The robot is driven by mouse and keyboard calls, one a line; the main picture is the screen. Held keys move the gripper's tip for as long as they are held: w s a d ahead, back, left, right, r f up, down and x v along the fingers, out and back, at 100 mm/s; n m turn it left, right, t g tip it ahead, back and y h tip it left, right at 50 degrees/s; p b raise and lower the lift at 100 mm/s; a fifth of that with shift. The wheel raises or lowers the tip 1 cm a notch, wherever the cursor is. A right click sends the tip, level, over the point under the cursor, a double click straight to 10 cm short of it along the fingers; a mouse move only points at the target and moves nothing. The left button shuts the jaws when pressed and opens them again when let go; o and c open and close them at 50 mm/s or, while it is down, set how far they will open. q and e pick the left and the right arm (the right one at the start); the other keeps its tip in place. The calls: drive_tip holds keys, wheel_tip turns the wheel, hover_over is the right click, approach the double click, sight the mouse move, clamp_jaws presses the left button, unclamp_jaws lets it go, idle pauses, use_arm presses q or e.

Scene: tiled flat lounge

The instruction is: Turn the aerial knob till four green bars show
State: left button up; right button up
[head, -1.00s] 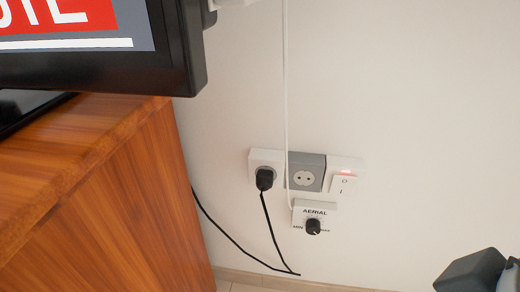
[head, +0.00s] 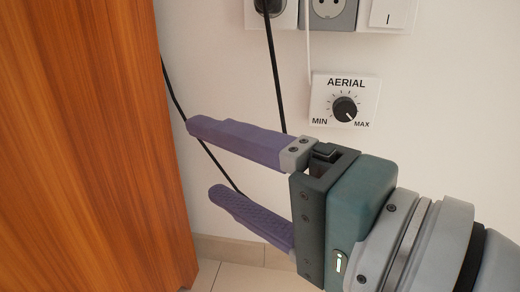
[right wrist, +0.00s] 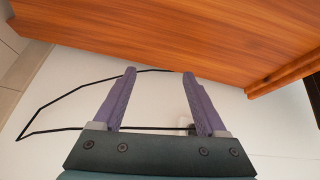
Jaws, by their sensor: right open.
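The aerial box (head: 367,92) is a small white plate on the wall, marked AERIAL, MIN and MAX. Its round black knob (head: 345,108) has a white pointer mark directed to the lower right, towards MAX. My right gripper (head: 201,160) is open and empty, below and to the left of the knob, its purple fingers pointing left, apart from the knob. In the right wrist view the open fingers (right wrist: 157,72) point towards the wooden cabinet with nothing held between them. The screen and its bars are out of view now. My left gripper is not in view.
A wooden cabinet (head: 95,150) stands at the left, near my right fingertips. A black cable (head: 275,75) hangs from the sockets (head: 328,10) and runs behind my gripper. A white aerial lead (head: 308,50) drops to the box. A switch (head: 388,12) is at the upper right.

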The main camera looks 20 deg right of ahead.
drive_tip(key=w+d+r+m+t+h, duration=0.2)
drive_tip(key=d+r+m+t, duration=0.1)
drive_tip(key=m, duration=0.4)
drive_tip(key=m+g+h, duration=0.3)
drive_tip(key=m+h, duration=1.2)
drive_tip(key=m, duration=0.7)
approach(345, 112)
drive_tip(key=b+x, duration=0.3)
drive_tip(key=x, duration=0.5)
drive_tip(key=shift+w+d, duration=0.3)
drive_tip(key=shift+c, duration=0.4)
clamp_jaws()
